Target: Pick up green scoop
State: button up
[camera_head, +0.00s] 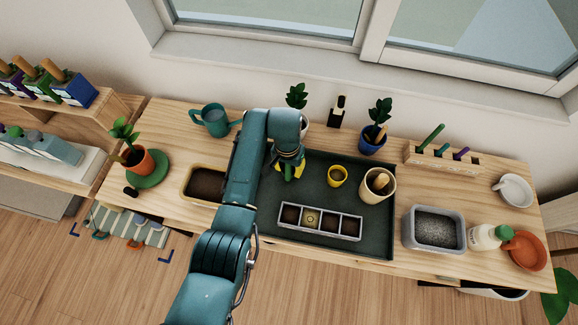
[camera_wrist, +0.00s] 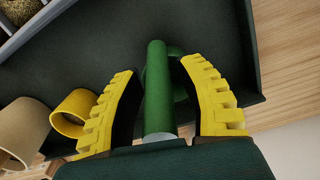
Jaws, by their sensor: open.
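The green scoop (camera_wrist: 158,95) shows in the wrist view as a green cylindrical handle with a curved green part behind it. It lies between the two yellow fingers of my gripper (camera_wrist: 158,70), with a visible gap on each side. In the head view my gripper (camera_head: 289,168) is low over the back left of the dark tray (camera_head: 325,248). A bit of green shows between the fingers there. The fingers are open. My gripper and arm hide much of the scoop in the head view.
A yellow cup (camera_head: 337,176) and a beige pot (camera_head: 377,186) stand on the tray to the right. A grey sectioned planter (camera_head: 320,222) lies at its front. Potted plants, including one in a blue pot (camera_head: 372,141), stand behind. A soil box (camera_head: 205,183) is on the left.

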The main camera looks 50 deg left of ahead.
grip_shut()
notch_tip(320, 180, up, 10)
jog(key=shift+p, duration=0.9)
